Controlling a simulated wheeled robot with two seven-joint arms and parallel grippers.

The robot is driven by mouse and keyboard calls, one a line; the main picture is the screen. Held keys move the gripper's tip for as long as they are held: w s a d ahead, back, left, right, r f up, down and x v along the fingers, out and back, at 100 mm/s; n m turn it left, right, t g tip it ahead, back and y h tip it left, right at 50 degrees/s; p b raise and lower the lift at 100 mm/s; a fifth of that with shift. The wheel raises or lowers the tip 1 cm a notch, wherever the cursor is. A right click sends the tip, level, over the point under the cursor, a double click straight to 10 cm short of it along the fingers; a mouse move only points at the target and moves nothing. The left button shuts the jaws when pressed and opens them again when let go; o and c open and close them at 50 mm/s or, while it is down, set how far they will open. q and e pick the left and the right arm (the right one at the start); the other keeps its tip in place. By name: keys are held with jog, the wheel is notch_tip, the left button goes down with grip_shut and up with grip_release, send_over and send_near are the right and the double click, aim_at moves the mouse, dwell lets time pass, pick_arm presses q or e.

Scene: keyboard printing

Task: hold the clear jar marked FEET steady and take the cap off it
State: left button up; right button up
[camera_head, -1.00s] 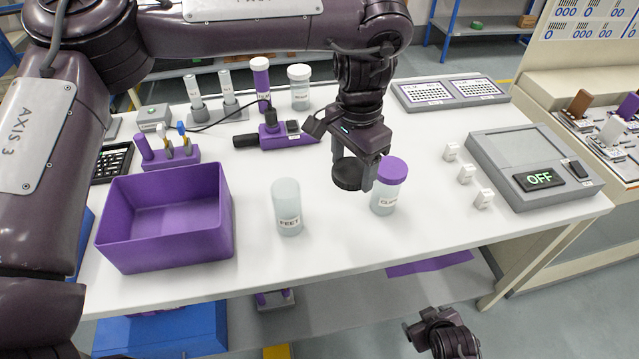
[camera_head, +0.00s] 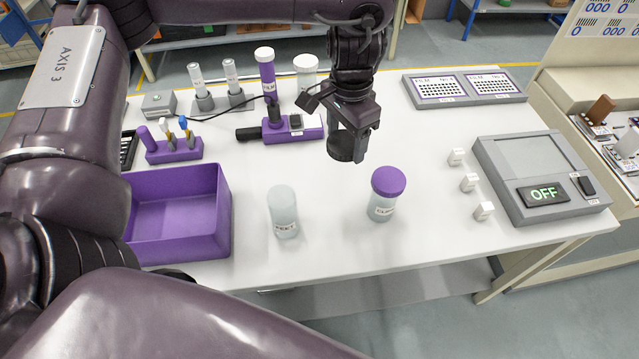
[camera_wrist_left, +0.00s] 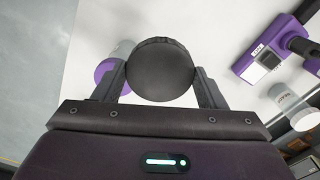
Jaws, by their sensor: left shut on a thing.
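The clear jar marked FEET (camera_head: 284,214) stands upright on the white table, right of the purple bin. No cap shows on its top, and no gripper touches it. My left gripper (camera_head: 350,147) is shut on a round black cap (camera_head: 341,147), held above the table, behind and to the right of the jar. In the left wrist view the black cap (camera_wrist_left: 160,69) sits between the two fingers. My right gripper is not in view.
A jar with a purple cap (camera_head: 388,182) stands right of the FEET jar. A purple bin (camera_head: 222,215) is on the left. Behind are a purple device (camera_head: 312,128) and a white-capped jar (camera_head: 306,64). Small white blocks and a grey OFF unit (camera_head: 550,215) are on the right.

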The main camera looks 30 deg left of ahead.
pick_arm(q)
jog(key=b, duration=0.3)
send_over(339, 203)
notch_tip(339, 203, down, 15)
jog(key=shift+r, duration=0.15)
jog(key=shift+f+b, duration=0.8)
jog(key=shift+f, duration=1.5)
jog(key=shift+d+f, duration=0.1)
jog(key=shift+f, duration=0.05)
jog(key=o, duration=1.1)
notch_tip(339, 203, up, 12)
jog(key=p, duration=0.3)
